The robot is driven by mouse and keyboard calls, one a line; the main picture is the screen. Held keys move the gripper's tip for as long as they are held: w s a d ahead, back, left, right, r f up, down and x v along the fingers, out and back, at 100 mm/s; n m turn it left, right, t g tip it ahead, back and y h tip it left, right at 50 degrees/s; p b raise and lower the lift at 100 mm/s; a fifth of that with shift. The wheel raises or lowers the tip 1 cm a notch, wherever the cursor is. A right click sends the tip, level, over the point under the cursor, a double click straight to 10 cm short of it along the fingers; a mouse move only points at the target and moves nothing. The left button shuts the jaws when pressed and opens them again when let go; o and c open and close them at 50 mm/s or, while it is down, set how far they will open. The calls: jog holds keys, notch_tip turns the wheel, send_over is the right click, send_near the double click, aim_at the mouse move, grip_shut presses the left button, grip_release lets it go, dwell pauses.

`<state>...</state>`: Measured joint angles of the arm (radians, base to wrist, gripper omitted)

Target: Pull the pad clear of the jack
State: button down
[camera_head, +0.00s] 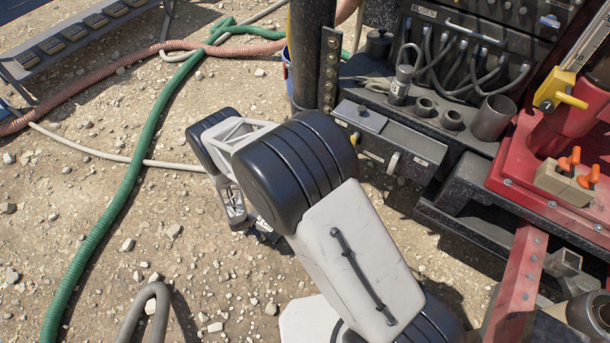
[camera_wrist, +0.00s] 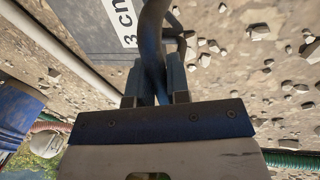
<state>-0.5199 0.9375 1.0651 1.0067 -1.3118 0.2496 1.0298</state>
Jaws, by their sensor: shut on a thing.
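In the wrist view, my gripper (camera_wrist: 157,85) is shut on a dark curved bar (camera_wrist: 153,35) that passes between its two fingers. The bar runs up beside a flat dark-grey surface (camera_wrist: 85,30) with a white label reading about "3 cm". This may be the pad and its handle, but I cannot tell for certain how they join. In the head view, my arm covers most of the hand and whatever it holds. I cannot clearly pick out the jack, or whether the pad touches it.
A green hose (camera_head: 128,190) and a pink hose (camera_head: 90,85) lie on stony ground at left. A bent grey tube (camera_head: 150,295) rises at the bottom. The machine's black locker (camera_head: 390,140) and red beam (camera_head: 518,280) stand at right. Open ground lies left of my arm.

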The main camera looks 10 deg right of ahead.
jog(key=shift+s+a, duration=0.95)
jog(key=shift+s, duration=0.1)
jog(key=c, duration=0.6)
grip_release()
jog(key=shift+r, duration=0.1)
jog(key=v, duration=0.9)
jog(key=shift+r, duration=0.4)
jog(key=shift+a, duration=0.1)
jog(key=shift+r, duration=0.1)
dwell(0.4)
